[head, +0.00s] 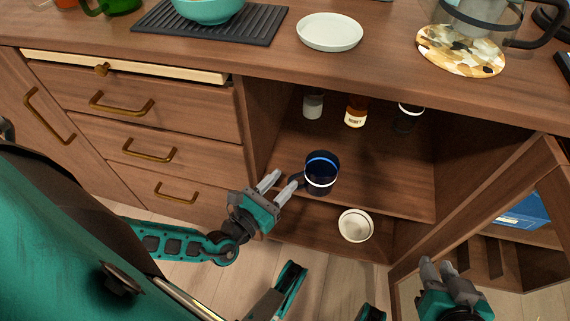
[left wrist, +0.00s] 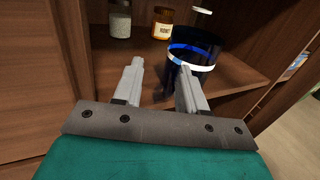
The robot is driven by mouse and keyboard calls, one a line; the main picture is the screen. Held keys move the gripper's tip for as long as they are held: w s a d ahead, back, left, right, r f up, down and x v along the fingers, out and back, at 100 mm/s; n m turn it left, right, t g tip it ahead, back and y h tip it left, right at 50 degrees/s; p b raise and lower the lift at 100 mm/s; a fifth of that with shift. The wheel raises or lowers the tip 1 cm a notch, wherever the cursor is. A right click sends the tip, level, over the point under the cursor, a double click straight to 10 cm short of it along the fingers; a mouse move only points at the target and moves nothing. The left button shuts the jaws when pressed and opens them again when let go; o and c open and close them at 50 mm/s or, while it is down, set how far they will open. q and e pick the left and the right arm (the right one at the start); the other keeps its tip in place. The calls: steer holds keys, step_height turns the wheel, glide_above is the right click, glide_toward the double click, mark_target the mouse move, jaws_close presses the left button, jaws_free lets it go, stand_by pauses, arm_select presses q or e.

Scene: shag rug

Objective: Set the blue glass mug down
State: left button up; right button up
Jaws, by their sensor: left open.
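The blue glass mug (head: 321,173) stands upright on the cabinet's middle shelf (head: 385,183), near the shelf's front edge. Its dark handle points left toward my left gripper. In the left wrist view the mug (left wrist: 195,52) is just beyond the right finger, and the dark handle lies around the gap between the fingers. My left gripper (head: 279,181) is open, with its fingertips right beside the handle. I cannot tell whether they touch it. My right gripper (head: 438,268) is low at the right, away from the mug, and its finger gap is unclear.
A white bowl (head: 356,226) sits on the level below. The open cabinet door (head: 480,213) is at the right. Drawers (head: 150,125) are left.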

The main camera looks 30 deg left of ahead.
arm_select(q)
steer(key=shift+o, duration=0.2)
steer(key=o, duration=1.1)
steer(key=shift+c, duration=0.2)
arm_select(e)
steer(key=shift+a, duration=0.1)
